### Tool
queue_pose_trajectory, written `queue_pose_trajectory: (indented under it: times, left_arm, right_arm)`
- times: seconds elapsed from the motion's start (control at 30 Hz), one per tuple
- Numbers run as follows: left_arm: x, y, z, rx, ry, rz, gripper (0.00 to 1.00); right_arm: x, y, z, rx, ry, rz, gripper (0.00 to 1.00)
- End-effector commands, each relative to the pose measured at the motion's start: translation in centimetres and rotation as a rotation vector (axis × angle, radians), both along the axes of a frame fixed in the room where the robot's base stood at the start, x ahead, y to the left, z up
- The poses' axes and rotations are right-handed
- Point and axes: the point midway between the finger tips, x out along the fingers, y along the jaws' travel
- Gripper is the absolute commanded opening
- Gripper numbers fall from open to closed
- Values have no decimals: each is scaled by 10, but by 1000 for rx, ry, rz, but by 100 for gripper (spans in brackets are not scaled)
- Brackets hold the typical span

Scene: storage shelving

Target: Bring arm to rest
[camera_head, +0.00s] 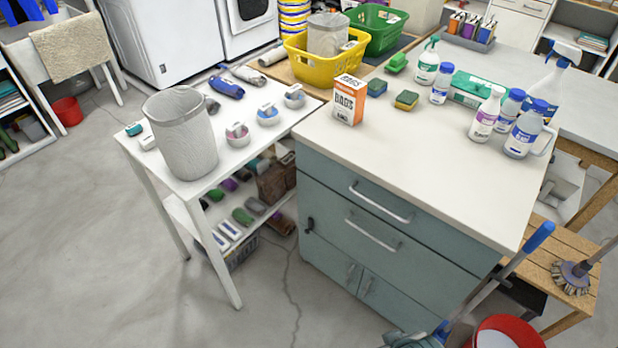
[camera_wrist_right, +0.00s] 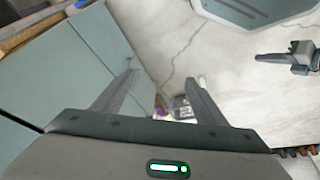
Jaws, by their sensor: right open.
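My right gripper (camera_wrist_right: 160,86) shows in the right wrist view with its two grey fingers spread apart. Nothing is between the fingertips; beyond them I see pale floor and part of the low storage area. The blue-green cabinet (camera_wrist_right: 55,90) is to the left of the fingers, close to them in the picture. A small dark jointed part with a narrow tip at the right edge looks like my left gripper (camera_wrist_right: 290,57); its jaws are too small to read.
The cabinet (camera_head: 385,225) carries an orange bags box (camera_head: 348,101), sponges and several bottles. A white table (camera_head: 238,150) to its left holds a grey bin (camera_head: 183,135). A red bucket (camera_head: 507,331) and mop stand at the lower right.

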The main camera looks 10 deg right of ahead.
Motion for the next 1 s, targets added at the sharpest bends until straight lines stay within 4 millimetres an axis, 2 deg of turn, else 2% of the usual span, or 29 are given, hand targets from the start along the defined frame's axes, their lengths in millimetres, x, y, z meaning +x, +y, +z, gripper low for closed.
queue_pose_trajectory:
  times: [0.17, 0.3, 0.47, 0.6, 0.8, 1.0]
  left_arm:
    - [-6, -7, -1, -8, 7, 4, 0]
    - [-7, -12, -1, -15, 9, 6, 0]
    - [-6, -14, 0, -17, 7, 7, 0]
    - [-1, -12, 1, -15, 2, 6, 0]
    - [9, -4, 3, -5, -10, 2, 0]
    - [9, 2, 2, 2, -11, -1, 0]
  right_arm:
    - [16, 8, -45, 13, -31, 6, 66]
    - [28, 17, -95, 28, -73, 13, 66]
    - [34, 27, -152, 48, -124, 24, 66]
    - [31, 35, -197, 66, -172, 32, 66]
    - [16, 44, -250, 90, -235, 47, 66]
    - [1, 48, -277, 106, -280, 56, 66]
